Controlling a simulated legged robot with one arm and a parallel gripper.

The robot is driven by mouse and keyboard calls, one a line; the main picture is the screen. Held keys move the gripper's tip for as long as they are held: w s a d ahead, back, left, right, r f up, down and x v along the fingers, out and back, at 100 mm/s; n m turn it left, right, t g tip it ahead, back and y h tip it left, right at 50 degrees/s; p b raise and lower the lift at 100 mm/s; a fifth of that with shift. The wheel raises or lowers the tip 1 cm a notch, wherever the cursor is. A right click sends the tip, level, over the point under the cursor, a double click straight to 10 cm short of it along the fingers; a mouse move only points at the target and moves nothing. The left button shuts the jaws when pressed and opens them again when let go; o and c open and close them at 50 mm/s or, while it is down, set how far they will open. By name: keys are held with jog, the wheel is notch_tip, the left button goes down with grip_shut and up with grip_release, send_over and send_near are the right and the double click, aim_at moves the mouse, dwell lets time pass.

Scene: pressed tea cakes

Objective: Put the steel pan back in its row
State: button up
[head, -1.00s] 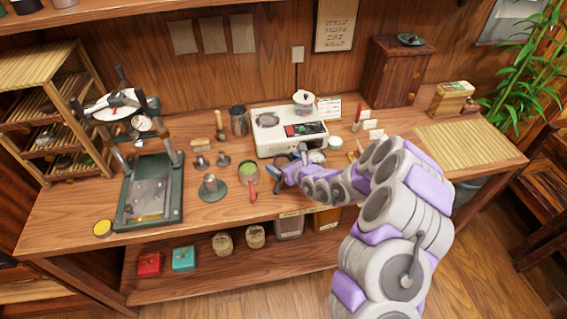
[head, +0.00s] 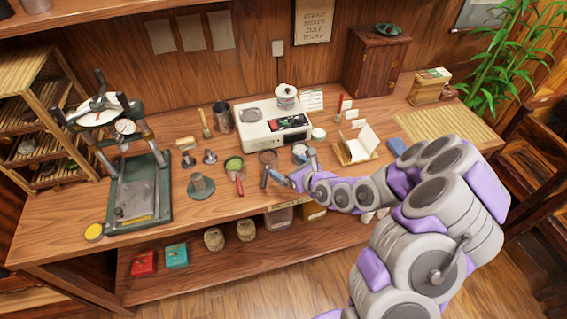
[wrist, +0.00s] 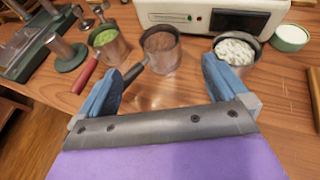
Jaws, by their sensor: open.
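Three small steel pans stand in a row on the bench. The left pan (head: 234,168) holds green stuff and has a red handle; in the wrist view it is at upper left (wrist: 110,47). My gripper (wrist: 160,80) is open and empty, in front of the middle and right pans. The head view shows it beside them (head: 289,170).
A white scale-like device (head: 270,125) stands behind the pans. A green-rimmed white jar (wrist: 290,37) is right of them, and an open card holder (head: 357,147) farther right. A press (head: 140,190) and metal stamps (head: 200,187) stand left.

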jog(key=shift+s+d+r, duration=0.1)
jog(key=shift+s+d, duration=0.05)
jog(key=s+a+r+n+g+y, duration=0.1)
jog(key=s+a+r+n+y, duration=0.2)
jog(key=r, duration=0.4)
jog(key=s+a+r+n+y, duration=0.1)
jog(key=a+r+n+y, duration=0.1)
jog(key=a+r+n, duration=0.4)
jog(key=s+a+r+n+g+y, duration=0.1)
jog(key=s+a+r+n+g, duration=0.1)
jog(key=s+r+n+g, duration=0.45)
jog(key=s+a+r+n+g, duration=0.25)
jog(key=s+n, duration=0.25)
jog(key=s, duration=0.5)
jog(key=s+d+f+n+g+h, duration=0.1)
jog(key=s+d+n+g+h, duration=0.2)
jog(key=s, duration=0.4)
jog(key=s+d+f+n+h, duration=0.2)
jog(key=s+d+n+h, duration=0.15)
jog(key=s, duration=0.35)
jog(key=s+d+h, duration=0.3)
jog(key=d+h, duration=0.1)
jog(key=d, duration=0.5)
jog(key=s+d+n+h, duration=0.1)
jog(key=s+d+h, duration=0.2)
jog(key=d, duration=0.7)
jog(key=shift+s+f+t+h, duration=0.2)
jog(key=shift+s+t+h, duration=0.15)
jog(key=shift+t+h, duration=0.1)
